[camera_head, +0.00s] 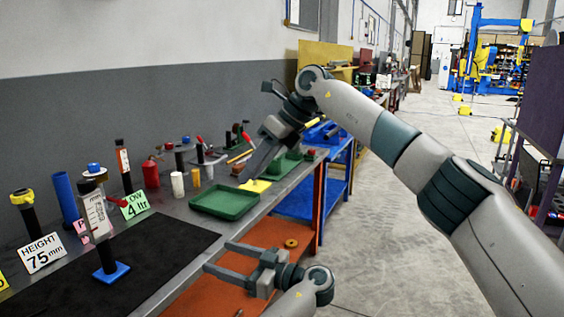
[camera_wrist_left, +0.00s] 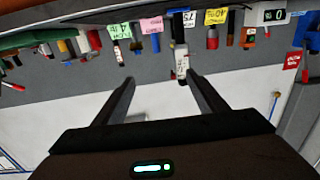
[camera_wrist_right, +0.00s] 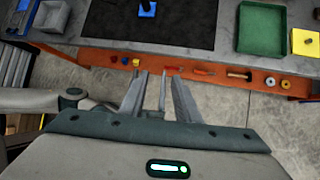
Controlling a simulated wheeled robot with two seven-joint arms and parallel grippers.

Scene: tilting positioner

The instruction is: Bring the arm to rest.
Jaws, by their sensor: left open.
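My left gripper (camera_head: 214,257) is low in the head view, in front of the bench's near edge. Its two fingers are apart with nothing between them; in the left wrist view (camera_wrist_left: 160,78) they point toward the row of things on the bench. My right gripper (camera_head: 252,168) is higher, at the end of the raised right arm, and overlaps the far part of the bench in the head view. In the right wrist view (camera_wrist_right: 157,73) a gap shows between its fingers and nothing held is visible. It points toward the bench's front edge.
The bench carries a black mat (camera_head: 160,255), a post on a blue base (camera_head: 111,272), a green tray (camera_head: 224,203) and several tools and sign cards along the wall. An orange shelf (camera_head: 268,262) lies below. Bare floor (camera_head: 385,260) is to the right.

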